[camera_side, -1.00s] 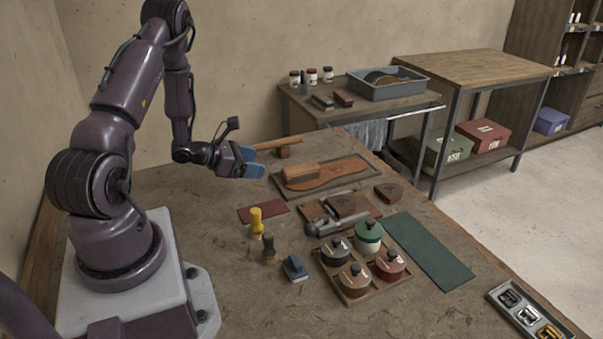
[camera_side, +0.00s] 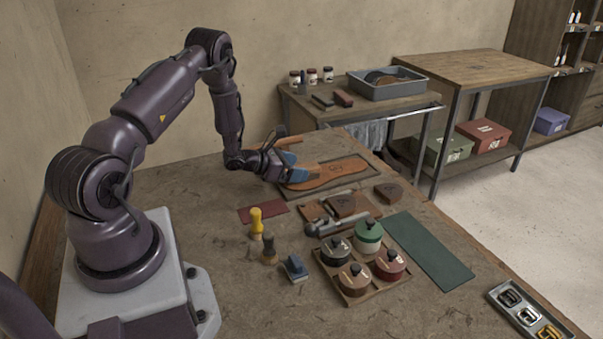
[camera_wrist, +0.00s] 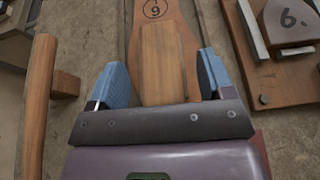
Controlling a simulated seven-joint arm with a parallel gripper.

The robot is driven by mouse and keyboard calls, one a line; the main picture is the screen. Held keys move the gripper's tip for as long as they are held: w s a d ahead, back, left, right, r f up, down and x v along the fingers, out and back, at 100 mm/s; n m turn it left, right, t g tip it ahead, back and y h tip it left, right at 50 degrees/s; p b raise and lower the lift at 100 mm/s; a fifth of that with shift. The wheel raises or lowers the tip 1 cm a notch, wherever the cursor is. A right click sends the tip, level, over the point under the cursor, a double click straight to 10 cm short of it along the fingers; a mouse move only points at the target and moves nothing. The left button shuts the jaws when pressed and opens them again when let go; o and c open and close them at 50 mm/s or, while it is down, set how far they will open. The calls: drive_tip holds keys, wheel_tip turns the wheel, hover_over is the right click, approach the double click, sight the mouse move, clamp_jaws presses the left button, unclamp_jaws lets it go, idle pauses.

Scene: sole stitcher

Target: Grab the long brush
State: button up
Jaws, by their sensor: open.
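A long wooden block (camera_wrist: 166,62), which looks like the back of the long brush, lies on the brown sole-shaped piece (camera_wrist: 155,12) in the wrist view. My gripper (camera_wrist: 160,72) has its blue fingers apart, one on each side of the block. I see gaps beside the block and cannot tell whether either finger touches it. In the side view my gripper (camera_side: 287,166) is low over the near-left end of the sole-shaped piece (camera_side: 335,172) and largely hides the block. Bristles are not visible.
A wooden handle with a block (camera_wrist: 38,100) lies left of my gripper in the wrist view. The side view shows yellow (camera_side: 255,222) and dark brushes, a red mat (camera_side: 262,211) and a tray of pots nearer the camera.

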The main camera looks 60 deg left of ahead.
drive_tip(key=shift+w+f, duration=0.15)
drive_tip(key=shift+w, duration=0.2)
drive_tip(key=c, duration=1)
